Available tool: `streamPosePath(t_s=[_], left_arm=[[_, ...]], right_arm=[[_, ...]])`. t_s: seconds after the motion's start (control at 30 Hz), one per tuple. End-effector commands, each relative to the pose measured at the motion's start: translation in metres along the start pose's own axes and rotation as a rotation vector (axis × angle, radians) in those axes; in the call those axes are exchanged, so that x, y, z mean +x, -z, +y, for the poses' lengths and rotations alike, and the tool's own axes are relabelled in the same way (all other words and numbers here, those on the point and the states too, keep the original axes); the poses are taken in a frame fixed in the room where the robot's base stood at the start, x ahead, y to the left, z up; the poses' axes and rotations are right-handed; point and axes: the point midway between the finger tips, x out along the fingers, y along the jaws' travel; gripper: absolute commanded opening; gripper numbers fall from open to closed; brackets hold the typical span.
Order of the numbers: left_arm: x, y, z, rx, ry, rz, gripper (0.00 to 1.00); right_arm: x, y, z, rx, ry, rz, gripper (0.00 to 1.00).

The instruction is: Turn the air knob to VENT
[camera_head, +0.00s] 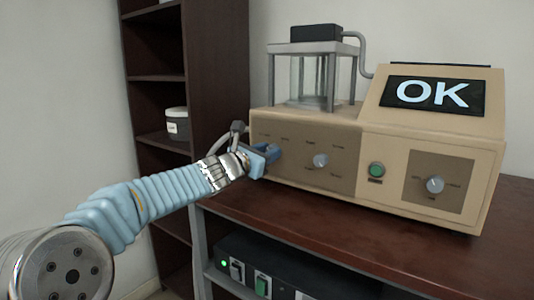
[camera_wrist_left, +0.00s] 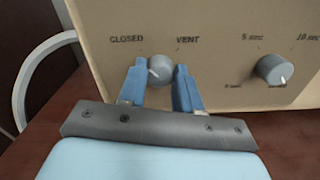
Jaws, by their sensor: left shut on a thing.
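The air knob (camera_wrist_left: 161,67) is a round grey knob on the furnace's tan front panel, between the printed labels CLOSED on its left and VENT on its right. A short white mark shows on the left part of its face, on the CLOSED side. My left gripper (camera_wrist_left: 159,77) is shut on the knob, with one blue finger on each side of it. In the head view the left gripper (camera_head: 268,153) reaches the left end of the panel and mostly hides the knob. My right gripper is not in view.
The furnace (camera_head: 432,139) stands on a dark red-brown table (camera_head: 360,232) and its display reads OK. A timer knob (camera_wrist_left: 273,69), a green button (camera_head: 376,169) and another knob (camera_head: 435,185) are to the right. A grey tube (camera_wrist_left: 30,85) curves at left.

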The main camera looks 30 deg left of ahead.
Motion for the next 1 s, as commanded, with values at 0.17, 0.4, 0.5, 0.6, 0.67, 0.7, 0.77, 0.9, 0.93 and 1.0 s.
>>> streamPosePath(t_s=[0.17, 0.4, 0.5, 0.6, 0.67, 0.7, 0.77, 0.9, 0.93, 1.0], left_arm=[[0.0, 0.003, -0.001, 0.067, 0.001, 0.0, 0.03], [0.0, 0.004, -0.002, 0.244, 0.0, 0.0, 0.03], [0.0, 0.005, -0.002, 0.337, 0.0, -0.001, 0.03], [0.0, 0.005, -0.002, 0.434, 0.0, 0.0, 0.03], [0.0, 0.005, -0.002, 0.49, -0.001, 0.001, 0.03], [0.0, 0.005, -0.002, 0.529, -0.001, 0.001, 0.03], [0.0, 0.005, -0.002, 0.587, -0.001, 0.001, 0.03], [0.0, 0.005, -0.003, 0.72, 0.0, 0.001, 0.03], [0.0, 0.005, -0.003, 0.747, 0.0, 0.001, 0.03], [0.0, 0.005, -0.003, 0.814, 0.0, 0.001, 0.03]], right_arm=[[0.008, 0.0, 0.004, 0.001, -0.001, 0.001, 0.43], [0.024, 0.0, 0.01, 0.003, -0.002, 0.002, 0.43], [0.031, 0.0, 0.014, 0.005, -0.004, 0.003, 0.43], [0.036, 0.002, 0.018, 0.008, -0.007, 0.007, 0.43], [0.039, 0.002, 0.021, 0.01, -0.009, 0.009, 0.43], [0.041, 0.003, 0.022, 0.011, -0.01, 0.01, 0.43], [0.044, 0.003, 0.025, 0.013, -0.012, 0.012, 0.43], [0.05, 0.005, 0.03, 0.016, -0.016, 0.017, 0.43], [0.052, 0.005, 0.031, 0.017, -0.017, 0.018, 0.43], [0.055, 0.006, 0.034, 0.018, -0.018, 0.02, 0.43]])
